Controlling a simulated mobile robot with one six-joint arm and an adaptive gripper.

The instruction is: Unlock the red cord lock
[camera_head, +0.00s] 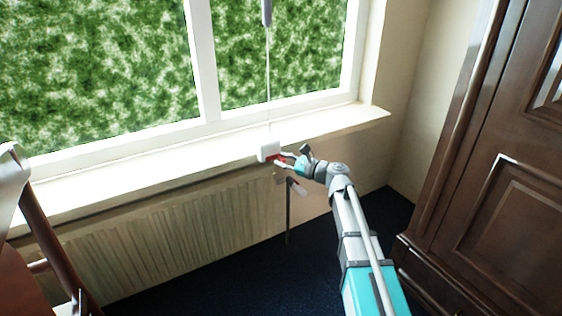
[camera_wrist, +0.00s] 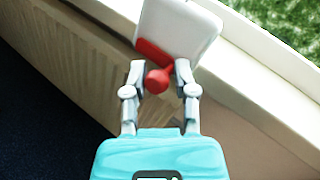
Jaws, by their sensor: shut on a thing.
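The cord lock is a white block (camera_head: 267,151) with a red part (camera_head: 276,160) on its near side, at the window sill's front edge. In the wrist view the white body (camera_wrist: 182,32) is at the top, with a red bar (camera_wrist: 153,52) along its lower edge and a round red knob (camera_wrist: 157,81) sticking out towards me. My gripper (camera_head: 288,158) is at the red part. In the wrist view its fingers (camera_wrist: 160,68) are on either side of the red knob, shut on it. The exact contact faces are partly hidden.
A thin cord (camera_head: 268,75) rises from the white block to a grey piece (camera_head: 266,12) at the window. A radiator (camera_head: 170,235) stands below the sill (camera_head: 330,122). A dark wooden cabinet (camera_head: 450,205) is at the right, brown wooden furniture (camera_head: 40,225) at the left.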

